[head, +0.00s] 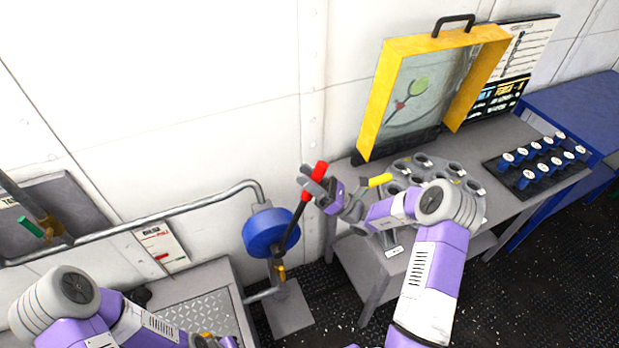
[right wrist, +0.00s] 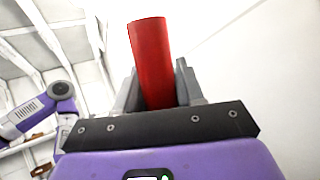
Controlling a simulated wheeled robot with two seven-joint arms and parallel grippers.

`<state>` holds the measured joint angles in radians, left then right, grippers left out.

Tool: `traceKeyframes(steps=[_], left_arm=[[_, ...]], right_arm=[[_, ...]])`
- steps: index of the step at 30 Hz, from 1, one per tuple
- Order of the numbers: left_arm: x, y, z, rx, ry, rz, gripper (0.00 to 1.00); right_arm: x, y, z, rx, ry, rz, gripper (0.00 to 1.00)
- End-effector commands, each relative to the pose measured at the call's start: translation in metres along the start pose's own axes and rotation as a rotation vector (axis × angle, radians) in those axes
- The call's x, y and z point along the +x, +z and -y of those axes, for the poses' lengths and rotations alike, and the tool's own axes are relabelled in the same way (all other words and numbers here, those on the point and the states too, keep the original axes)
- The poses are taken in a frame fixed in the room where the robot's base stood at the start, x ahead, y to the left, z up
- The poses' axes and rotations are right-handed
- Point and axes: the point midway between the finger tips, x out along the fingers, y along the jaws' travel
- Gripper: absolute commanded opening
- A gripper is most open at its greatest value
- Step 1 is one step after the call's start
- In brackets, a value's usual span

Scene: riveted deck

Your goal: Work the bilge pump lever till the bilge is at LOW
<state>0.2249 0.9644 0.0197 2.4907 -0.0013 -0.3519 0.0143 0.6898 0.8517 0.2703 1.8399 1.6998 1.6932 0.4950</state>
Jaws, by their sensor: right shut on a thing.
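The bilge pump has a round blue body (head: 262,232) on a grey pipe by the wall. Its dark lever (head: 293,232) rises from the pump, tilted up to the right, and ends in a red grip (head: 320,171). My right gripper (head: 316,187) is shut on the red grip. In the right wrist view the red grip (right wrist: 151,62) stands between the two grey fingers (right wrist: 155,95). A white bilge card (head: 162,249) with a small red mark hangs on the wall left of the pump; its level is too small to read.
A grey table (head: 513,215) at the right holds a yellow-framed case (head: 378,100), a round rack with several holes, and a board of blue knobs (head: 537,163). A pipe (head: 160,215) runs along the wall. A tread-plate box (head: 205,305) stands left of the pump.

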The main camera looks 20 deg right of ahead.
Motion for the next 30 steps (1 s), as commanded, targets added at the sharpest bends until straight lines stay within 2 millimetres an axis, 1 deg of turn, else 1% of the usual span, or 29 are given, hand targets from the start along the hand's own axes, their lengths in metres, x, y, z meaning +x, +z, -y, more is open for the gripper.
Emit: traceKeyframes(steps=[5, 6, 8, 9, 17, 20, 23, 26, 28, 30], left_arm=[[0.000, 0.000, 0.000, 0.000, 0.000, 0.000, 0.00], [0.000, 0.000, 0.000, 0.000, 0.000, 0.000, 0.00], [0.000, 0.000, 0.000, 0.000, 0.000, 0.000, 0.00], [0.000, 0.000, 0.000, 0.000, 0.000, 0.000, 0.00], [0.000, 0.000, 0.000, 0.000, 0.000, 0.000, 0.00], [0.000, 0.000, 0.000, 0.000, 0.000, 0.000, 0.00], [0.000, 0.000, 0.000, 0.000, 0.000, 0.000, 0.00], [-0.001, 0.000, 0.000, 0.000, 0.000, 0.000, 0.00], [-0.001, 0.000, -0.001, 0.000, 0.000, 0.000, 0.00], [-0.003, 0.000, -0.001, 0.000, 0.000, 0.000, 0.00]], right_arm=[[-0.001, -0.001, 0.000, 0.003, -0.002, 0.000, 0.00], [-0.001, -0.001, 0.000, 0.003, -0.002, -0.001, 0.42], [-0.001, -0.001, 0.000, 0.003, -0.002, -0.001, 0.51], [-0.001, -0.001, 0.000, 0.003, -0.002, -0.001, 0.57], [-0.001, 0.000, 0.000, 0.000, -0.002, -0.001, 0.58], [-0.005, 0.000, 0.000, 0.000, -0.003, -0.001, 0.58], [-0.016, 0.000, 0.001, 0.000, -0.005, -0.001, 0.58], [-0.035, 0.000, 0.001, 0.002, -0.007, -0.001, 0.58], [-0.052, 0.000, 0.001, 0.002, -0.008, -0.001, 0.58], [-0.066, 0.012, -0.002, -0.003, -0.006, -0.001, 0.58]])
